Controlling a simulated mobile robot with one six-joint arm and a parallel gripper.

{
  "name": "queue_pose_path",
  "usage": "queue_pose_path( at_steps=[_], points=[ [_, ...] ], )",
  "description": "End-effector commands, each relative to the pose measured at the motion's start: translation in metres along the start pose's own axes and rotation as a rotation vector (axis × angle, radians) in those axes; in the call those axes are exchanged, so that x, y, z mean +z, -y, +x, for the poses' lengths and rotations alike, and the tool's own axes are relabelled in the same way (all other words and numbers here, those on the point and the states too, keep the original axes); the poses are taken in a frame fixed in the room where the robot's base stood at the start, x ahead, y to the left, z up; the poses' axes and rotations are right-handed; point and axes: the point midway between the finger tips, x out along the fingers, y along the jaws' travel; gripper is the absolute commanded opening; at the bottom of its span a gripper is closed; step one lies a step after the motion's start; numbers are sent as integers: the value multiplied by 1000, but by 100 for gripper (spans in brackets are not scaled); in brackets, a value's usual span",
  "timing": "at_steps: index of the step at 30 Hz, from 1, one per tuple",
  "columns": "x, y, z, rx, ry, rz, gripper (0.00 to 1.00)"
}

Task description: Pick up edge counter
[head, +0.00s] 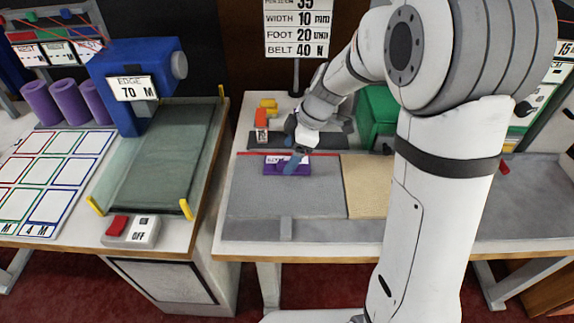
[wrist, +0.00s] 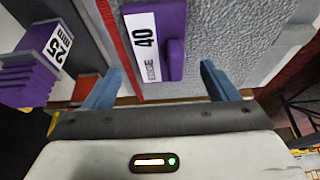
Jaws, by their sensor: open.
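The edge counter (wrist: 172,40) is a purple block with a raised purple grip and a white label reading EDGE 40. In the head view the edge counter (head: 270,168) lies at the back of the grey textured sheet on the middle bench, partly hidden by my gripper. My gripper (head: 293,162) is above it. In the wrist view my gripper (wrist: 160,84) is open and empty, with its blue fingers apart. The counter shows ahead of the gap between the fingers. I cannot tell the exact height above it.
A purple stepped block labelled 25 mm (wrist: 32,78) lies to the left in the wrist view. Red (head: 261,117) and yellow (head: 268,103) pieces stand behind the sheet. A green machine (head: 376,112) is at right. A blue machine labelled EDGE 70 M (head: 137,75) stands on the left bench.

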Motion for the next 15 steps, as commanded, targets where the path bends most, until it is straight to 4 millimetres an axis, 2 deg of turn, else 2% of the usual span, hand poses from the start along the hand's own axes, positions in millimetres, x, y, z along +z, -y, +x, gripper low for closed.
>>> queue_pose_path(
  at_steps=[3,6,13,15],
  points=[
    [0,1,18,-3,1,1,80],
    [0,0,25,0,1,1,80],
    [0,0,26,1,1,2,80],
    [0,0,26,1,1,2,76]
  ],
)
